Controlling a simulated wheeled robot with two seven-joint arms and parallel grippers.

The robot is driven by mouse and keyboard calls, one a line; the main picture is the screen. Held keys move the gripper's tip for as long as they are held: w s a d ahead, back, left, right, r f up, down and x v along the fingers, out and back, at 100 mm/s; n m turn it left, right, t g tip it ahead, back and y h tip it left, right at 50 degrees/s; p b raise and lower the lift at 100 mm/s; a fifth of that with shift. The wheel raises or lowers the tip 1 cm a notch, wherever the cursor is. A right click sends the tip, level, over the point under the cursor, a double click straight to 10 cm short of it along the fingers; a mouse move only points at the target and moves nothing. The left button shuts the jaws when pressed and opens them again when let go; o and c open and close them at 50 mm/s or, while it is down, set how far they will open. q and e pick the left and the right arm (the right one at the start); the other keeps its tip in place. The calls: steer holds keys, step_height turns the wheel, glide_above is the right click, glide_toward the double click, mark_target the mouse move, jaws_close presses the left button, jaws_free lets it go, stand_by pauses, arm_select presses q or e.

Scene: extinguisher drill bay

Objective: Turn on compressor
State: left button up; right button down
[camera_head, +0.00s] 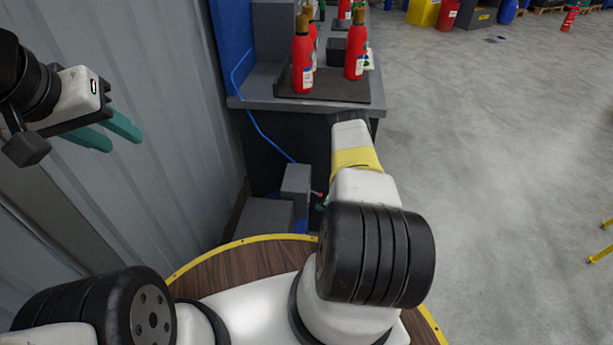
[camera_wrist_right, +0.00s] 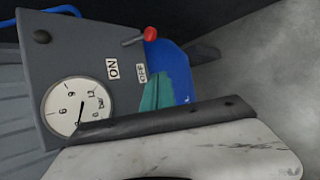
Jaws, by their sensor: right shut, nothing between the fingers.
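The compressor (camera_head: 296,184) is a grey box low beside the bench, partly hidden by my right arm. In the right wrist view its grey panel (camera_wrist_right: 90,45) carries a round gauge (camera_wrist_right: 75,108), an ON label (camera_wrist_right: 112,69), an OFF label (camera_wrist_right: 141,73) and a lever with a red knob (camera_wrist_right: 150,33). The lever points to the picture's right, toward the OFF side. My right gripper (camera_wrist_right: 157,92) shows teal fingers, shut and empty, in front of the blue tank (camera_wrist_right: 168,60), apart from the knob in the picture. My left gripper (camera_head: 125,141) is open and empty near the wall.
The bench (camera_head: 310,102) holds red extinguishers (camera_head: 302,62) on a dark tray. A blue hose (camera_head: 268,140) runs down to the compressor. A corrugated wall (camera_head: 150,60) stands at left. The floor (camera_head: 490,180) at right is mostly clear.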

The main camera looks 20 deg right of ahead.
mark_target(316, 193)
steer(key=w, duration=0.1)
steer(key=w+d, duration=0.1)
steer(key=w, duration=0.1)
steer(key=w+f, duration=0.1)
steer(key=w, duration=0.1)
steer(key=shift+d, duration=0.15)
